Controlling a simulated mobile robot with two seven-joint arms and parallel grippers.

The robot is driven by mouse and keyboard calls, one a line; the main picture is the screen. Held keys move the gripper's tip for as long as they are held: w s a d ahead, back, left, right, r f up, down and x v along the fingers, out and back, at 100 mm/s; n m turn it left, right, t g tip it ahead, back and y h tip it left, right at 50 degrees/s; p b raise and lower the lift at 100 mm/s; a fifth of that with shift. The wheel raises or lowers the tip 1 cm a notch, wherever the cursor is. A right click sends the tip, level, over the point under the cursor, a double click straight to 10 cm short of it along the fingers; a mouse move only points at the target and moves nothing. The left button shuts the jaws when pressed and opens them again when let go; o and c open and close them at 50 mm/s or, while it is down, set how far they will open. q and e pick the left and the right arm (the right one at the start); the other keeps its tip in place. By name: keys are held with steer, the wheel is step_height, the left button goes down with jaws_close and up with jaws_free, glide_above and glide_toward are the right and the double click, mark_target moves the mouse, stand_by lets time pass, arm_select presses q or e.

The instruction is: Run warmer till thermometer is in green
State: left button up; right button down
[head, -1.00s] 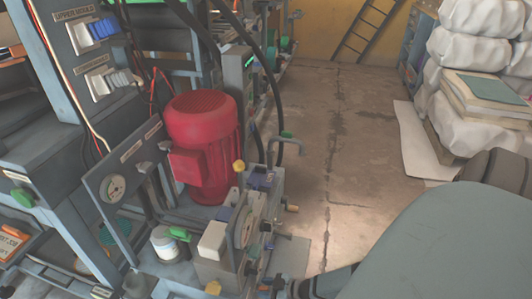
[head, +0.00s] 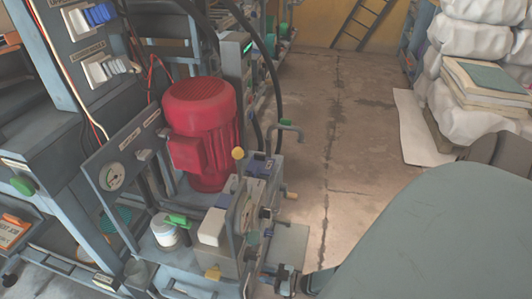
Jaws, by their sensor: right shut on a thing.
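A second round gauge (head: 246,212) faces right of the panel, on the pump block. Labelled switches (head: 112,68) are on the upright cabinet at upper left, one group blue and one white. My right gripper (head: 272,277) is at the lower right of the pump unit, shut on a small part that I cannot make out. My left gripper is out of view.
A red motor (head: 200,130) stands behind the panel. A white jar (head: 166,232) and a yellow knob (head: 238,154) are near the pump. White sacks (head: 460,60) and books are at right. The concrete floor (head: 330,130) between is clear.

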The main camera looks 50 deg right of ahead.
steer(key=shift+d, duration=0.1)
stand_by(0.4)
steer(key=c, duration=1.1)
jaws_free()
steer(key=v, duration=0.9)
steer(key=p+v, duration=0.1)
steer(key=v, duration=0.3)
steer(key=shift+s+d+f, duration=0.2)
steer(key=shift+s+f, duration=0.1)
steer(key=shift+s, duration=0.05)
